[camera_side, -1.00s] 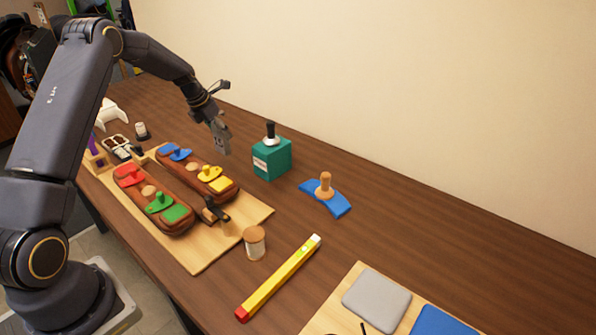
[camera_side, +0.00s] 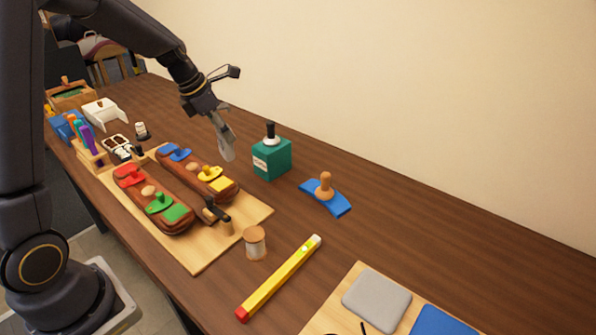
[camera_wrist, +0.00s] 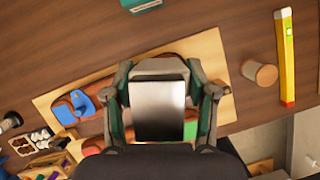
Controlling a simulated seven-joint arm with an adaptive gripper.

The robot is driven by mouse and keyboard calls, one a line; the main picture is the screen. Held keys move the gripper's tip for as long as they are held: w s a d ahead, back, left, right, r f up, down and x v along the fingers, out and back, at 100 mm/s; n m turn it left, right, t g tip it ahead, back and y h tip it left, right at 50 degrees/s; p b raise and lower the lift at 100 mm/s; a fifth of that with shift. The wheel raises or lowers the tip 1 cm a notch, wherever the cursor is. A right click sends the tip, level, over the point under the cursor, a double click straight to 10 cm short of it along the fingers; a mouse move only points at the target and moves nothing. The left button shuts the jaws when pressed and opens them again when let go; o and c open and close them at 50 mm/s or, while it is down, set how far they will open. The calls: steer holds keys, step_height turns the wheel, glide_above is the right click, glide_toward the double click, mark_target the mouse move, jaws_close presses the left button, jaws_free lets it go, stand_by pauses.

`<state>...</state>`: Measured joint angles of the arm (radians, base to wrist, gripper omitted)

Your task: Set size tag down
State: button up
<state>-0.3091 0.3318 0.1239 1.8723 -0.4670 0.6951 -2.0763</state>
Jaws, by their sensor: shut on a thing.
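My gripper (camera_side: 222,128) is above the work, behind the wooden board and to the left of the teal box. It is shut on a flat, grey metallic plate, which I take to be the size tag (camera_wrist: 158,110); in the side view the tag (camera_side: 227,147) hangs down from the fingers. No marking on it is readable. In the wrist view the tag fills the space between the fingers and hides part of the board. The tag appears clear of the table.
A wooden board (camera_side: 199,262) carries two brown padded pieces with coloured parts. The teal box (camera_side: 272,160), a blue curved piece with a knob (camera_side: 326,196), a wooden cylinder (camera_side: 255,243) and a yellow level (camera_side: 280,277) stand nearby. Bare table lies between them.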

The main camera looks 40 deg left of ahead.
steer(key=s+d+m+g+h, duration=0.25)
steer(key=d+m, duration=0.75)
steer(key=d, duration=2.5)
steer(key=shift+h, duration=0.25)
steer(key=shift+w+d+f, duration=1)
steer(key=shift+w+f, duration=0.95)
steer(key=shift+f, duration=0.2)
steer(key=shift+w+d+f, duration=1.05)
steer(key=shift+w+f, duration=0.9)
steer(key=shift+f, duration=0.2)
steer(key=shift+w+d+f, duration=1)
steer(key=shift+w+f, duration=0.95)
steer(key=shift+f, duration=0.2)
steer(key=shift+f, duration=0.15)
steer(key=o, duration=1.2)
